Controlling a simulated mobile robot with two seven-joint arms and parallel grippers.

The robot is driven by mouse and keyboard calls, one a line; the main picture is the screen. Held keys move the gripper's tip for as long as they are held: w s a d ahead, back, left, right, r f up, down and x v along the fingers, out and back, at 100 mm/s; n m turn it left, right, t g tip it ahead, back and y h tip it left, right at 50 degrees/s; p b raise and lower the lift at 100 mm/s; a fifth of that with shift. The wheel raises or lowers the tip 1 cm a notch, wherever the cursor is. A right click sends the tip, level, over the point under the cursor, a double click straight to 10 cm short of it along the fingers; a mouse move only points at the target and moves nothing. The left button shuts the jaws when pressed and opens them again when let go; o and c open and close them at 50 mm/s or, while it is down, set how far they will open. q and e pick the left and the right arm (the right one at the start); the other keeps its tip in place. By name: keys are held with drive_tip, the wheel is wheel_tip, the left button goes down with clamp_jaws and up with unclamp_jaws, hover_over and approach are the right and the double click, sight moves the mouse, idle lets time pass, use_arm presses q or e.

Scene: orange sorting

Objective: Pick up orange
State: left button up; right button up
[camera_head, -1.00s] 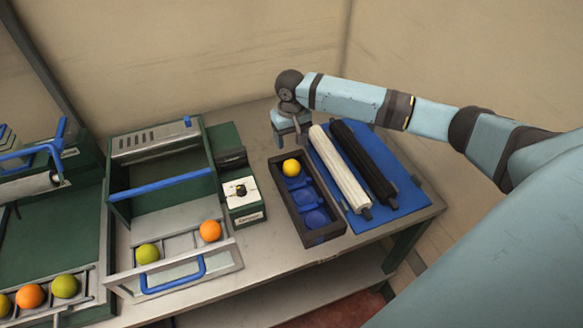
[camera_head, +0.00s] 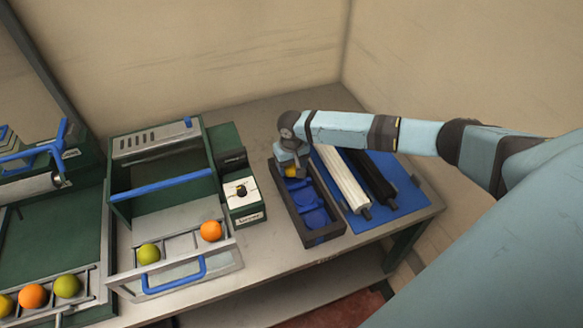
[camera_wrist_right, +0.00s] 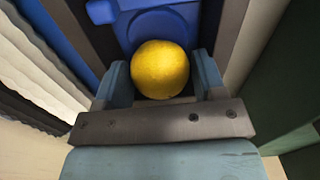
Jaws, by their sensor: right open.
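A yellow round fruit (camera_head: 291,171) sits in the far compartment of a dark tray (camera_head: 309,240) with blue cups. The fruit also fills the middle of the right wrist view (camera_wrist_right: 160,69). My right gripper (camera_head: 290,163) is over it, pointing down, and hides much of it in the head view. In the wrist view its two blue fingers (camera_wrist_right: 161,75) stand open, one on each side of the fruit. Whether they touch it I cannot tell. An orange fruit (camera_head: 210,231) lies on the rack of the middle green sorter. My left gripper is not in view.
A white roller (camera_head: 342,180) and a black roller (camera_head: 370,178) lie on a blue mat (camera_head: 410,190) right of the tray. A small green box (camera_head: 243,201) stands left of it. A green fruit (camera_head: 148,253) and another orange fruit (camera_head: 32,296) lie on racks at left.

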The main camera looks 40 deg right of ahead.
drive_tip(key=c, duration=0.7)
wheel_tip(320, 180, up, 20)
drive_tip(key=s+a+r+p, duration=0.1)
drive_tip(key=s+a, duration=0.2)
drive_tip(key=a, duration=0.1)
drive_tip(key=s+a+r+n+p, duration=0.1)
drive_tip(key=s+a+p, duration=0.1)
drive_tip(key=s+a, duration=0.2)
drive_tip(key=s+a+r+n+p, duration=0.1)
drive_tip(key=s+a, duration=0.3)
drive_tip(key=shift+a+r+p, duration=0.2)
drive_tip(key=shift+r+p, duration=0.1)
drive_tip(key=shift+p, duration=0.05)
